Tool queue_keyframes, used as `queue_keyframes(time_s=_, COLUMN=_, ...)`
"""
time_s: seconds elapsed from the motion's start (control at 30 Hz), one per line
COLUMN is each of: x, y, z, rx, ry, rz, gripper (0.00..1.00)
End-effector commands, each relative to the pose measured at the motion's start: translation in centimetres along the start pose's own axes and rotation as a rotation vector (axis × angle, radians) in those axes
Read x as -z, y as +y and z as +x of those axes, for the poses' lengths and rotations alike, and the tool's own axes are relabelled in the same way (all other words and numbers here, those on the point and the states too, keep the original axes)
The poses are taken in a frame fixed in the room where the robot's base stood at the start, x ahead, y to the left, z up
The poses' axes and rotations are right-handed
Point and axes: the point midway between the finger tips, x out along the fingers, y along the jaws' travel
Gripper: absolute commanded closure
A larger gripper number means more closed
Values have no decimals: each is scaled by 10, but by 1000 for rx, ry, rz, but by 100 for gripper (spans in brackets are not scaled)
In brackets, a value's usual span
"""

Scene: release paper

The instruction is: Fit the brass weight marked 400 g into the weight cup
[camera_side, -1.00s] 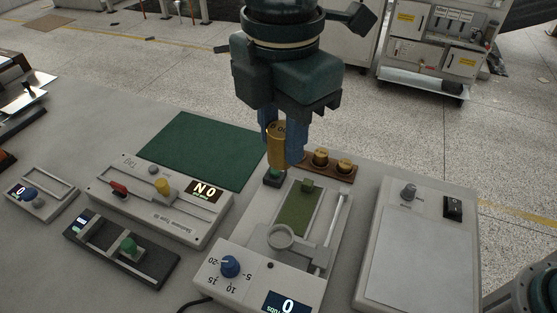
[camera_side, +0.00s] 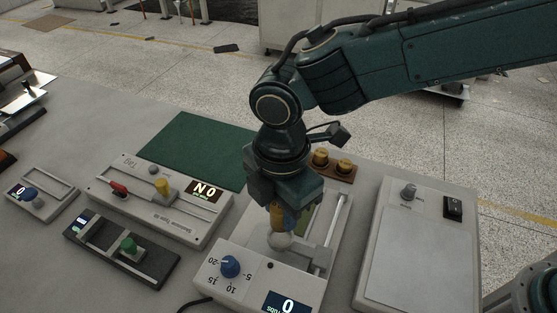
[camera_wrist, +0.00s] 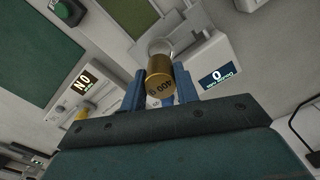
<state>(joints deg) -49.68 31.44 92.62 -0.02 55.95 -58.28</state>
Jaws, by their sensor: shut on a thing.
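The brass weight (camera_side: 277,216) is a gold cylinder held between the blue fingers of my gripper (camera_side: 285,220). The weight cup (camera_side: 280,242) is a pale ring on the white tester. The weight's lower end is at or just above the cup; I cannot tell whether it is inside. In the wrist view the cup (camera_wrist: 158,46) shows just beyond the weight, partly hidden by it.
The tester has a blue dial (camera_side: 230,266) and a display (camera_side: 285,302) reading 0. Two brass weights (camera_side: 331,161) stand in a wooden holder behind my gripper. A white flat panel (camera_side: 417,250) lies to the right, a green mat (camera_side: 192,146) at the back left.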

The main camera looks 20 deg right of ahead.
Motion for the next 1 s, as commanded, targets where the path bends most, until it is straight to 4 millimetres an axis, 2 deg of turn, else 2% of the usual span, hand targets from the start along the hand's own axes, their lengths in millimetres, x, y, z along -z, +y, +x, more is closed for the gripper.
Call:
queue_keyframes(time_s=0.33, x=0, y=0, z=8, rx=0, ry=0, rz=0, gripper=100)
queue_keyframes(time_s=0.7, x=0, y=0, z=44, rx=-1, ry=1, rz=0, gripper=100)
queue_keyframes(time_s=1.0, x=0, y=0, z=46, rx=-2, ry=1, rz=0, gripper=100)
